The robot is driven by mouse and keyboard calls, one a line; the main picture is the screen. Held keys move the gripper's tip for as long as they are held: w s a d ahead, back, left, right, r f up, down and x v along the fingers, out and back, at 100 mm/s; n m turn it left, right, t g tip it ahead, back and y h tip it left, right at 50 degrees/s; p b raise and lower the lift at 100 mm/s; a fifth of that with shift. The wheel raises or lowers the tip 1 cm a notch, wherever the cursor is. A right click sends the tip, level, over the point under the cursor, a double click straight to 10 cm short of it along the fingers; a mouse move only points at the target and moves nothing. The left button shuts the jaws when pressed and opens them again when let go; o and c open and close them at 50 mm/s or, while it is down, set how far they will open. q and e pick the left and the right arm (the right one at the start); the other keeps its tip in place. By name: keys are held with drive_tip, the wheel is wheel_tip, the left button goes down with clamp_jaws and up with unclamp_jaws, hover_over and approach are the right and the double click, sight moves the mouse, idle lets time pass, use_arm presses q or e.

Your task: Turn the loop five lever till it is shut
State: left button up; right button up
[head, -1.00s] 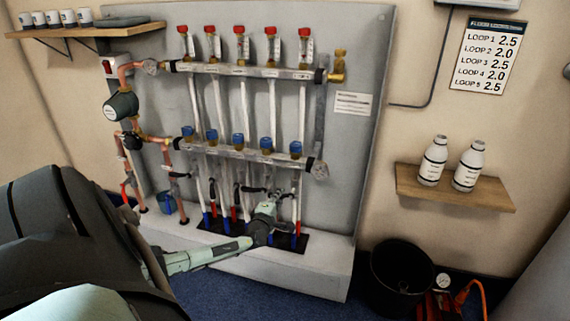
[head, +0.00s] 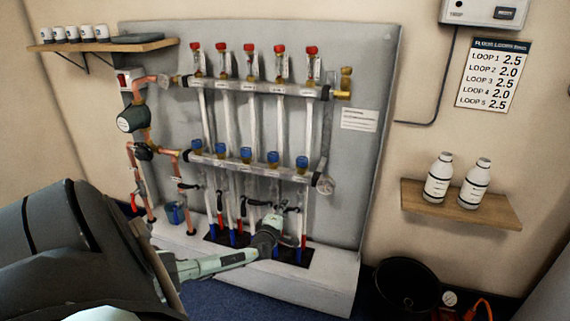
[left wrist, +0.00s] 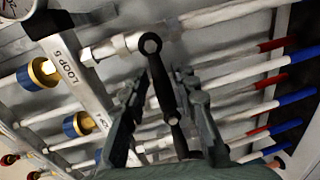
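The loop five lever (left wrist: 156,70) is a black handle on a round pivot, on the pipe by the bar (left wrist: 72,58) marked LOOP 5. In the left wrist view it points about across its pipe, and its lower end is partly hidden by my gripper. My left gripper (left wrist: 163,98) is open, with one finger on each side of the lever; I see gaps beside the handle and cannot tell if either finger touches. In the head view my left gripper (head: 273,225) is low at the right end of the manifold and largely hides this lever. My right gripper is not in view.
The other levers stand close by to the left, under the lower manifold bar (head: 250,165) with blue caps. White pipes crowd around the gripper. A black bucket (head: 405,290) stands on the floor at the right; a shelf (head: 462,207) holds two bottles.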

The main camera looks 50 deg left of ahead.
use_arm(q)
drive_tip(key=shift+o, duration=0.4)
drive_tip(key=shift+s+d, duration=0.15)
drive_tip(key=shift+d, duration=0.05)
drive_tip(key=v, duration=1.1)
drive_tip(key=shift+s, duration=0.25)
drive_tip(key=shift+d, duration=0.15)
